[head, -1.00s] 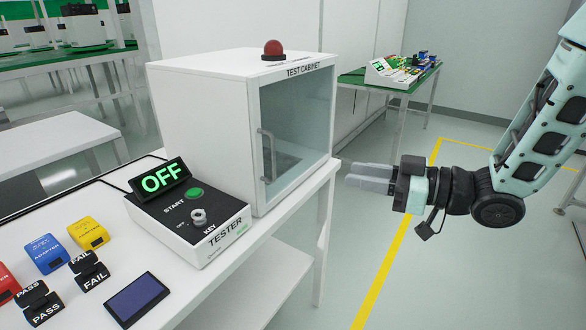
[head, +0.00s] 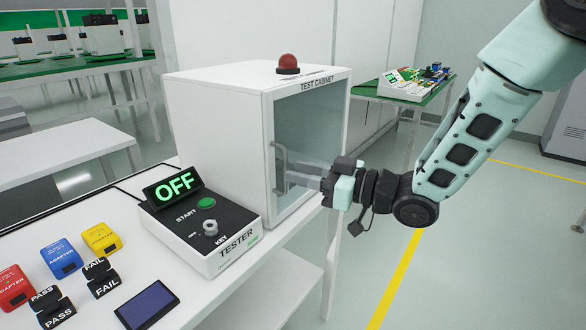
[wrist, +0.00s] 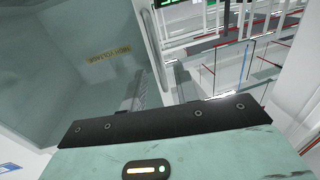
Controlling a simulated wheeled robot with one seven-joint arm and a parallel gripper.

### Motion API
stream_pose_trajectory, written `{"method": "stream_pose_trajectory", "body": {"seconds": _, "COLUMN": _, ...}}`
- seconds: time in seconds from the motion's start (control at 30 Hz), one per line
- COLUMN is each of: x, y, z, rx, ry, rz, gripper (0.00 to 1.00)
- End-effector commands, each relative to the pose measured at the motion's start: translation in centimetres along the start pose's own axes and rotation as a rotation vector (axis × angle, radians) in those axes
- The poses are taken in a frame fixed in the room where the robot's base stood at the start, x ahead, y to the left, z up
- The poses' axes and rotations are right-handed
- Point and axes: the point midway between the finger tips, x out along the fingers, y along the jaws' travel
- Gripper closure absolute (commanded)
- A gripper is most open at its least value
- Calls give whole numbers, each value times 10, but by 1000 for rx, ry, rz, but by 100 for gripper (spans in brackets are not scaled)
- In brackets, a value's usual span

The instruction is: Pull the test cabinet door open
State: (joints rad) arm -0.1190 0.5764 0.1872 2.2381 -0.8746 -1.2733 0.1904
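The white test cabinet (head: 215,120) stands on the bench with its glass door (head: 312,130) facing right; the door looks closed. A grey vertical bar handle (head: 280,166) is on the door's left edge. My gripper (head: 292,178) reaches in from the right, fingertips at the lower part of the handle. In the wrist view my gripper (wrist: 160,86) has its two fingers apart, with the glass door (wrist: 75,60) on the left. Whether the fingers touch the handle or have it between them cannot be told.
The tester box (head: 210,232) with its lit OFF display stands in front of the cabinet, left of my gripper. A red dome lamp (head: 288,62) tops the cabinet. Coloured adapters (head: 60,258) and a dark blue panel (head: 146,300) lie on the bench. Floor right of the bench is open.

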Motion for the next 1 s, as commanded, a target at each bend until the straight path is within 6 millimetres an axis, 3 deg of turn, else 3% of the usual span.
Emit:
{"method": "stream_pose_trajectory", "body": {"seconds": 0.2, "x": 21, "y": 0, "z": 0, "rx": 0, "ry": 0, "rz": 0, "gripper": 69}}
{"method": "stream_pose_trajectory", "body": {"seconds": 0.53, "x": 25, "y": 1, "z": 0, "rx": -1, "ry": 0, "rz": 1, "gripper": 69}}
{"method": "stream_pose_trajectory", "body": {"seconds": 0.57, "x": 25, "y": 1, "z": 0, "rx": -1, "ry": 0, "rz": 1, "gripper": 72}}
{"method": "stream_pose_trajectory", "body": {"seconds": 0.67, "x": 25, "y": 1, "z": 0, "rx": -1, "ry": 0, "rz": 1, "gripper": 100}}
{"method": "stream_pose_trajectory", "body": {"seconds": 1.0, "x": 24, "y": 1, "z": -1, "rx": -2, "ry": 0, "rz": -15, "gripper": 100}}
